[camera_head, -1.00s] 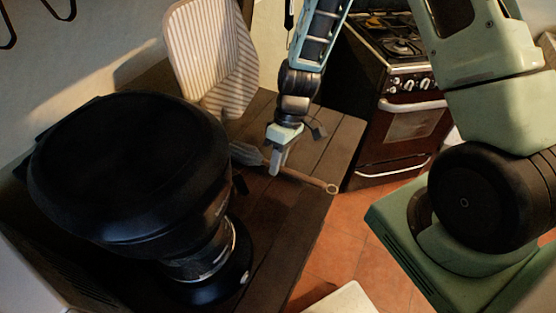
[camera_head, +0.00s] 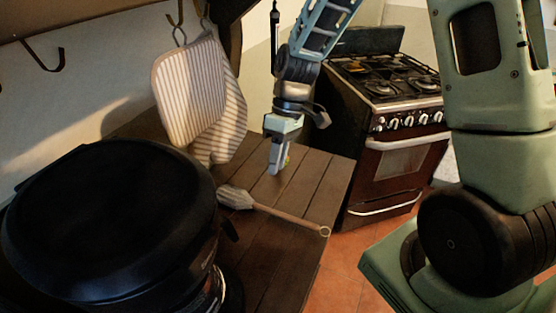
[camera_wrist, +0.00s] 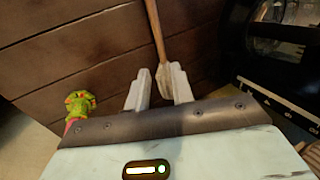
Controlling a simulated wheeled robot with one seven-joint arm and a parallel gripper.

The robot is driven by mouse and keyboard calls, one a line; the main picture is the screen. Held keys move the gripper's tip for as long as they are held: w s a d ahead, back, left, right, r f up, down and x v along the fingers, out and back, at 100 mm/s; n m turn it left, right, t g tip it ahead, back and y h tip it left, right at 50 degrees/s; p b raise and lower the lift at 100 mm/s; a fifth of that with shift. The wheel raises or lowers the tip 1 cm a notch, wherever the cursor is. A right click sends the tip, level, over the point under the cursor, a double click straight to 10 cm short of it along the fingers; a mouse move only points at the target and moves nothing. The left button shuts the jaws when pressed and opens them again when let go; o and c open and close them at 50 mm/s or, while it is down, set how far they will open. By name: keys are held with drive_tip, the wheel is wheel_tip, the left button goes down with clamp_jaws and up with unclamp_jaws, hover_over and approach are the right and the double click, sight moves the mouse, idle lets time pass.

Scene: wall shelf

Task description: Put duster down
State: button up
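The duster (camera_head: 285,216) lies on the wooden counter (camera_head: 262,258), its pale striped head to the left and its thin brown handle, with a ring at the end, reaching right toward the counter's edge. My gripper (camera_head: 277,168) is above the counter, up and behind the duster in the head view, apart from it. In the wrist view my gripper (camera_wrist: 160,88) has its two pale fingers spread with a gap between them. The duster's handle (camera_wrist: 155,28) shows beyond that gap.
A large black appliance (camera_head: 110,225) stands at the left of the counter. A striped cloth (camera_head: 195,95) hangs from a hook behind. A stove (camera_head: 395,130) stands to the right. A small green and pink thing (camera_wrist: 78,105) shows left of the fingers in the wrist view.

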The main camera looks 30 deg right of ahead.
drive_tip(key=s+a+r+t+h, duration=0.1)
drive_tip(key=s+a+r, duration=0.3)
drive_tip(key=s, duration=0.5)
drive_tip(key=s+a+r+t+h, duration=0.1)
drive_tip(key=s+a+r, duration=0.3)
drive_tip(key=s+a, duration=0.4)
drive_tip(key=s+h, duration=0.1)
drive_tip(key=s, duration=0.1)
drive_tip(key=shift+s+r+n, duration=0.2)
drive_tip(key=shift+s+n, duration=0.1)
drive_tip(key=shift+n, duration=0.1)
drive_tip(key=shift+o, duration=0.3)
